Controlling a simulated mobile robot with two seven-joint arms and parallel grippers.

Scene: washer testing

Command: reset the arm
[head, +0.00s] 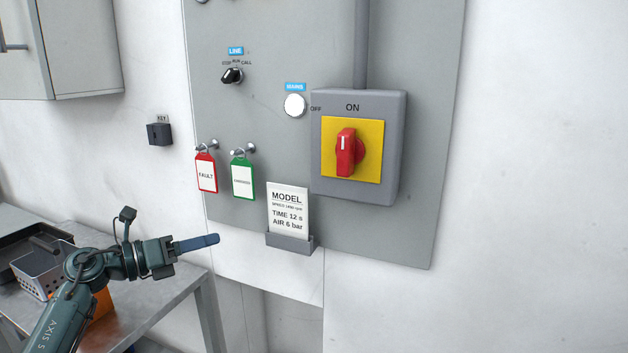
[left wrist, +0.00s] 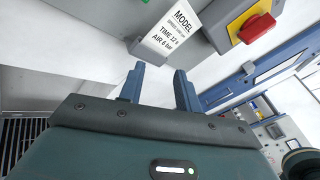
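My left gripper (head: 200,243) is raised in front of the wall panel's lower left, pointing right. It is also in the left wrist view (left wrist: 160,80), where its two blue fingers stand apart with nothing between them. My left arm (head: 75,290) comes in from the lower left, bent at the wrist. My right gripper is in neither view.
The grey panel (head: 225,120) carries a red rotary switch (head: 347,152) on a yellow plate, a black selector knob (head: 232,76), a red tag (head: 206,174) and a green tag (head: 243,180). A metal table (head: 170,283) with a metal basket (head: 38,275) stands below left. The lower right is clear.

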